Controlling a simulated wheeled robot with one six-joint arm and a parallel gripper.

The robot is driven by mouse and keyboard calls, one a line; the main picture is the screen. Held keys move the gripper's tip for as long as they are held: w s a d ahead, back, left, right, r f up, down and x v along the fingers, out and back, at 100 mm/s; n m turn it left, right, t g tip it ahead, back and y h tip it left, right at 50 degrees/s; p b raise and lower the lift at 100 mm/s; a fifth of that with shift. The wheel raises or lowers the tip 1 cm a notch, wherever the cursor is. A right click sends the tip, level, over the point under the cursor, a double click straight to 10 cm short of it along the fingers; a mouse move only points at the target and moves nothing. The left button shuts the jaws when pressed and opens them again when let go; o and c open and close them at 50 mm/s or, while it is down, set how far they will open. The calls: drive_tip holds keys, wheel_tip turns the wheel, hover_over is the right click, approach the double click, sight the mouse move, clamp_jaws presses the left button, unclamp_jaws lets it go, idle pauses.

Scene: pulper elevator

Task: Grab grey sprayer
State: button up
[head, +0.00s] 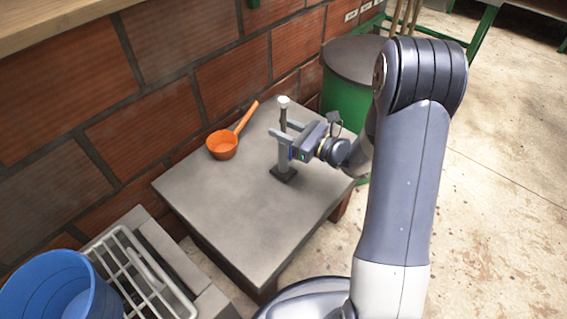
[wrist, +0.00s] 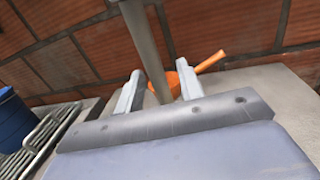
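The grey sprayer (head: 285,158) stands upright on the grey table, with a dark square base, a slim grey body and a white top. In the wrist view its shaft (wrist: 147,50) runs down between my two fingers. My gripper (head: 282,130) is open around the sprayer's upper part, with one finger on each side. In the wrist view the fingers (wrist: 158,88) stand apart from the shaft, with a gap visible on both sides. The sprayer's base is hidden in that view by my gripper's body.
An orange ladle (head: 222,146) lies on the table (head: 235,215) near the brick wall (head: 145,110). A green drum (head: 343,95) with a dark lid stands behind. A blue bucket (head: 45,290) and a white rack (head: 135,275) are at lower left. The table's front is clear.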

clamp_jaws()
idle(0.3)
idle(1.1)
